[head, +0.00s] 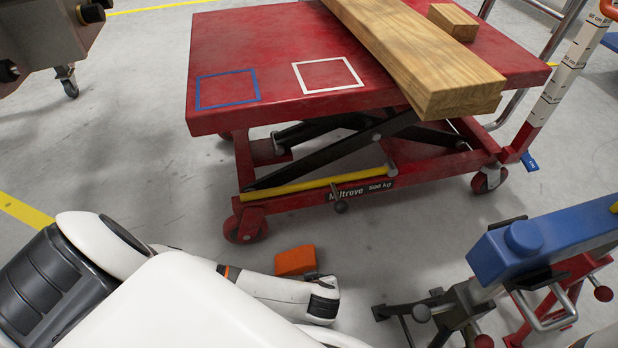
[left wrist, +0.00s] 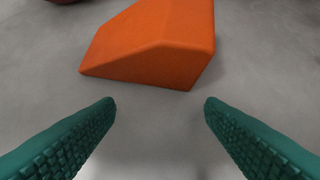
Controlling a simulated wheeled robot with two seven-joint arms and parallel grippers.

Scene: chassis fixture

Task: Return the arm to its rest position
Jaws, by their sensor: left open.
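My left arm comes in from the lower left in the head view and ends low near the floor. My left gripper shows in the left wrist view (left wrist: 160,104) as two green ridged fingers, wide apart with nothing between them. An orange wedge-shaped block (head: 295,260) rests on the grey floor just beyond my left wrist. In the left wrist view the orange block (left wrist: 155,48) lies ahead of the fingertips, apart from them. In the head view my left fingers cannot be made out. My right gripper is not in view.
A red lift table (head: 240,50) on castors stands ahead of my left arm, with a long wooden beam (head: 410,50) and a small wood block (head: 453,21) on top. A blue-topped stand (head: 540,240) is at the lower right. Bare floor (head: 130,130) lies left of the table.

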